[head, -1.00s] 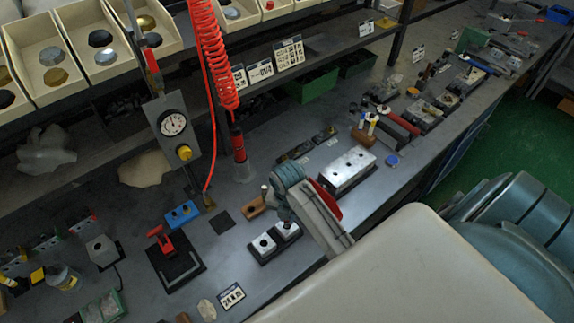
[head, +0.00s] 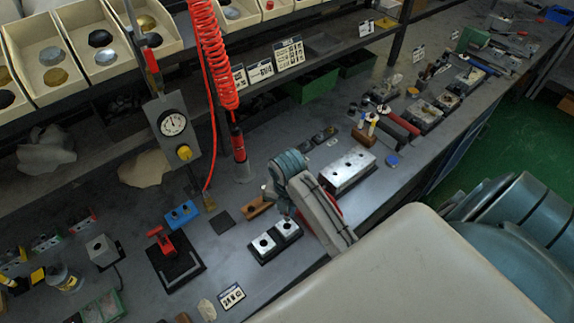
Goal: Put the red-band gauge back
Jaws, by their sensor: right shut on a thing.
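My right gripper (head: 284,209) comes in from the lower right and points down just above and behind two silver valve blocks (head: 287,228) on a dark base. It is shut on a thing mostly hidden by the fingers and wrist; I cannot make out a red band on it. A small wooden block (head: 259,207) lies just left of the gripper, with a tan upright piece at its right end, partly beside the gripper. Another wooden stand (head: 363,136) farther back holds gauges with pale handles and yellow and blue marks. My left gripper is not in view.
A longer silver block (head: 348,169) with several holes lies right of my wrist. A red toggle clamp (head: 164,242) on a black plate stands at left. A red coiled hose (head: 212,60) hangs behind. A dial panel (head: 172,125) stands at the back left.

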